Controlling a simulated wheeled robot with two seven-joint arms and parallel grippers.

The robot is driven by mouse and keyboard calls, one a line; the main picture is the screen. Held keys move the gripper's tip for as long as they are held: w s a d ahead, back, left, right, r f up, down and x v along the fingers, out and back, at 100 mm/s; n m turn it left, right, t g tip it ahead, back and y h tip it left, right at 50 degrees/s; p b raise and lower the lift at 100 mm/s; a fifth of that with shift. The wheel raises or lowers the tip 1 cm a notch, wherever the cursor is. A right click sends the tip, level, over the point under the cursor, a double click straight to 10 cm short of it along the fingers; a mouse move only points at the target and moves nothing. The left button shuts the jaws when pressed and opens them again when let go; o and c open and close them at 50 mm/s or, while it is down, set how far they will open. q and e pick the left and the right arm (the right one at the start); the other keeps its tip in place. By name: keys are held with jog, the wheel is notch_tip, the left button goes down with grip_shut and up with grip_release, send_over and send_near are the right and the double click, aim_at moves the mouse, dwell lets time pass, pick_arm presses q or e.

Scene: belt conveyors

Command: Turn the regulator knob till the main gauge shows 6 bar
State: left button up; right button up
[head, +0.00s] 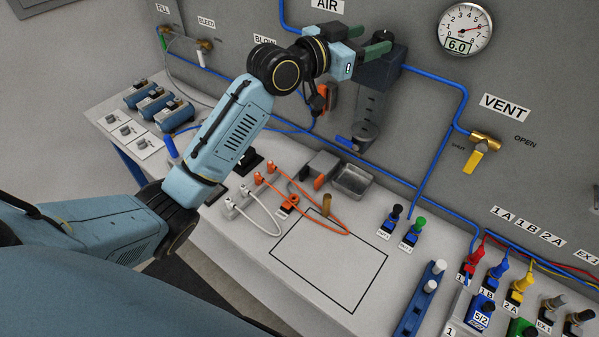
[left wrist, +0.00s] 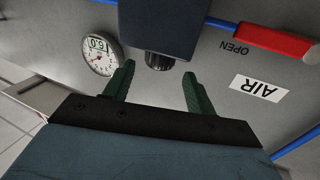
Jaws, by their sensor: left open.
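The main gauge (head: 465,28) is a round white dial on the wall at the upper right; its digital display reads 6.0. It also shows upside down in the left wrist view (left wrist: 103,52). The regulator (head: 380,72) is a dark block on the wall. Its dark round knob (left wrist: 160,62) shows in the left wrist view, but my gripper hides it in the head view. My left gripper (head: 360,40) is open at the regulator. Its green fingertips (left wrist: 158,70) stand one on each side of the knob, with a visible gap on both sides. My right gripper is out of view.
Blue air pipes (head: 447,80) run along the wall to a yellow-handled vent valve (head: 460,158). A red handle (left wrist: 272,40) is near the AIR label. The bench below holds a metal tray (head: 353,180), orange cables (head: 318,222) and several coloured connectors. An outlined bench area (head: 330,265) is mostly clear.

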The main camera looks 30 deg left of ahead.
pick_arm(q)
jog(key=b+v, duration=0.2)
jog(key=v, duration=0.7)
jog(key=s+f+n+g+y, duration=0.1)
jog(key=s+f, duration=0.4)
jog(key=f, duration=0.7)
jog(key=s+f+n+g+y, duration=0.1)
jog(key=s+f+g+y, duration=0.3)
jog(key=f, duration=0.8)
jog(key=shift+s+d+g, duration=0.3)
jog(key=shift+s+g, duration=0.2)
jog(key=shift+s, duration=0.55)
jog(key=shift+f, duration=0.1)
